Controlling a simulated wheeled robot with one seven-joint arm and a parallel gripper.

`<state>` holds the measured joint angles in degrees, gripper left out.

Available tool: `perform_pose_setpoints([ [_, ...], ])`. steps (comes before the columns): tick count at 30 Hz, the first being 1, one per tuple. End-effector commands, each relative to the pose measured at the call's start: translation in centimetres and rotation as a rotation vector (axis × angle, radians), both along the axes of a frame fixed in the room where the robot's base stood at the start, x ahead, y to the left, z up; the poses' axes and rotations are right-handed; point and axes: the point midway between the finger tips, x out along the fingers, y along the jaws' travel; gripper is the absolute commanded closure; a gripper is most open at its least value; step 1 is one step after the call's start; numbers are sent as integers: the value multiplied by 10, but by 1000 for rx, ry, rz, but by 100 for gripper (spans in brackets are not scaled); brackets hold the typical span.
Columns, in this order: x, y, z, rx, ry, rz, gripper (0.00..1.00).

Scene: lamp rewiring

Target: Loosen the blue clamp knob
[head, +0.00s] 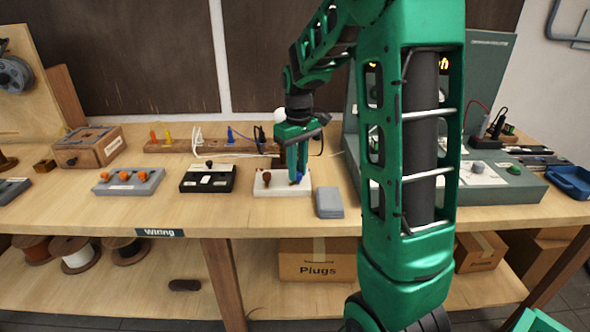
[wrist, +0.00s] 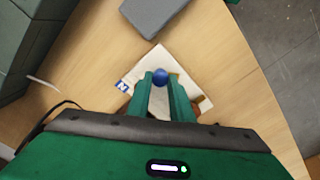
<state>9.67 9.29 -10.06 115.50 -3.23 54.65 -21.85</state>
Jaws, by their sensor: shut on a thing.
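The blue clamp knob (wrist: 160,76) sits between the two fingertips of my gripper (wrist: 161,82) in the wrist view. The fingers are shut on it. The knob stands on a white block (wrist: 183,54), which shows a small blue label and is partly hidden by my fingers. In the head view the white block (head: 274,188) lies on the bench, with a brown knob (head: 267,178) at its left. There my gripper (head: 297,181) points down over the block's right part, and the blue knob (head: 299,175) shows only in part.
A grey block (head: 329,202) lies just right of the white block. A black box (head: 208,178) and a grey box with orange knobs (head: 129,181) stand to the left. A wooden rack (head: 223,146) with plugs and cables is behind. The bench's front strip is clear.

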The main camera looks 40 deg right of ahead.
Motion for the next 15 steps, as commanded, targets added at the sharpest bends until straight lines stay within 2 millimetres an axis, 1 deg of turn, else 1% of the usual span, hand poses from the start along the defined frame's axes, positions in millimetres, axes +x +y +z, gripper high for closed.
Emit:
perform_pose_setpoints([
  [1,4,0,3,-3,-12,44,100],
  [15,4,1,2,-6,-11,488,100],
])
